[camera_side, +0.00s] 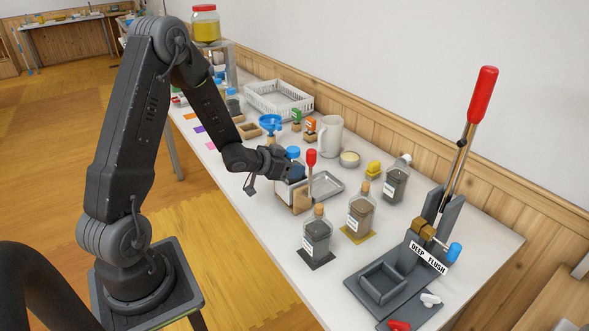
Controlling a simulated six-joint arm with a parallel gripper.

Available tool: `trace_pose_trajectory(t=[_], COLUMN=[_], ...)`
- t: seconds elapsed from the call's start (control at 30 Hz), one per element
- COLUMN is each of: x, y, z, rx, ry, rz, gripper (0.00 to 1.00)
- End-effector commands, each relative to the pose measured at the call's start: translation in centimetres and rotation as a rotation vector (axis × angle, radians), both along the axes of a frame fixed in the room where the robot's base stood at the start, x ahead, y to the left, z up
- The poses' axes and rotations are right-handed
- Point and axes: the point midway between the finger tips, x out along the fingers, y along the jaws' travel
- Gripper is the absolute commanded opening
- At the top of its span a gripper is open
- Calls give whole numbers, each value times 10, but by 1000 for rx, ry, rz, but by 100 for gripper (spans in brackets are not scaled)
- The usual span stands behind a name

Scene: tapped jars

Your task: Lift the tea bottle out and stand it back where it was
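My gripper (288,173) is low over the table, beside a wooden block stand with a red-knobbed lever (310,158). A blue cap (293,151) shows just behind it; what lies between the fingers is hidden. I cannot tell whether the gripper is open or shut. Three labelled bottles stand upright to the right, apart from the gripper: a corked one with dark contents (317,236) on a dark mat, a corked one with brown contents (361,211) on a yellow mat, and a grey-capped one with dark contents (396,182). The labels are too small to tell which is tea.
A grey metal tray (329,183) lies beside the wooden stand. A white mug (330,136), a small bowl (349,159) and a white basket (280,99) are behind. A press with a tall red-handled lever (482,95) fills the right end. The front table edge is mostly clear.

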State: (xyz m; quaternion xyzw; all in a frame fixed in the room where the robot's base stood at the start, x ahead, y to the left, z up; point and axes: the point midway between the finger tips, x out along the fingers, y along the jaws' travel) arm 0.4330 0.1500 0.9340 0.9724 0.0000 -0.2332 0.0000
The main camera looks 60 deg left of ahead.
Motion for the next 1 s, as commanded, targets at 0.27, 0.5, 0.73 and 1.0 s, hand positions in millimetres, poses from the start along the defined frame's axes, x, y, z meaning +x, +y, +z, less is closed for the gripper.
trace_pose_trajectory(t=[0.27,0.5,0.73,1.0], x=[0,1,1,1], y=[0,0,0,0], z=[1,3,7,12], rx=[1,1,0,1], ry=[-3,-3,-4,-4], rz=[0,0,0,0], gripper=[31,26,26,26])
